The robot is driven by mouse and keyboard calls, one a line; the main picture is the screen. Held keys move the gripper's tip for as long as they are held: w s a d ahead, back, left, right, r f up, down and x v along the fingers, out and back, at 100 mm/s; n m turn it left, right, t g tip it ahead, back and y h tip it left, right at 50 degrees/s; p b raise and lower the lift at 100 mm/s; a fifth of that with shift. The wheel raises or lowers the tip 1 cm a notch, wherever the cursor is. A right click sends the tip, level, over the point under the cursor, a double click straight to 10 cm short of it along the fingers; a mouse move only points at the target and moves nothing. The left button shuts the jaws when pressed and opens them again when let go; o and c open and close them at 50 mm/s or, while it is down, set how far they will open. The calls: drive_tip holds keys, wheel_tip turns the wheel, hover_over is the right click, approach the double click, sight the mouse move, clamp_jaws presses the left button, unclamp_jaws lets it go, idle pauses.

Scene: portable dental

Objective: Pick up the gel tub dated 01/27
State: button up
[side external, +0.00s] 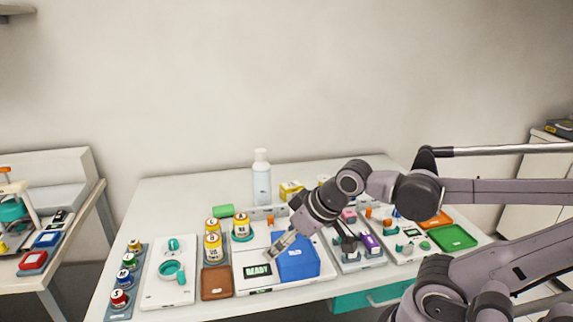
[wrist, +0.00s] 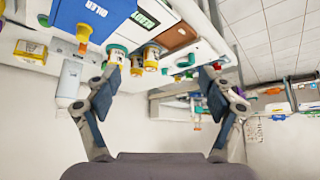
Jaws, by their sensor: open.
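Three yellow tubs with white labels stand left of the work area in the side external view: a rear-left tub (side external: 212,226), a front-left tub (side external: 213,248) and a right tub (side external: 242,226) on a teal base. The wrist view shows them upside down, including one tub (wrist: 152,56) between the fingers and another (wrist: 115,57) near the left finger. The labels are too small to read, so I cannot tell which is dated 01/27. My gripper (side external: 279,246) is open and empty, right of the tubs above the white unit. Its spread fingers show in the wrist view (wrist: 158,88).
The white unit has a READY display (side external: 258,271) and a blue panel (side external: 298,261). A brown tray (side external: 216,284) lies in front of the tubs. A tall white bottle (side external: 262,180) and a yellow box (side external: 290,189) stand behind. A teal-ringed white board (side external: 153,290) lies left.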

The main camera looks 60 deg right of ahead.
drive_tip(key=w+d+r+m+g+h, duration=0.2)
drive_tip(key=w+d+r+m, duration=0.35)
drive_tip(key=w+d, duration=0.5)
drive_tip(key=m+g+h, duration=0.2)
drive_tip(key=m+g, duration=0.3)
drive_tip(key=m, duration=0.8)
hover_over(325, 177)
drive_tip(key=a, duration=0.5)
wheel_tip(325, 177, down, 11)
drive_tip(key=x, duration=0.5)
drive_tip(key=shift+s+d, duration=0.2)
drive_tip(key=shift+d, duration=0.15)
drive_tip(key=shift+h, duration=0.3)
drive_tip(key=shift+x, duration=3)
drive_tip(key=shift+w+d+r, duration=0.1)
drive_tip(key=c, duration=1.3)
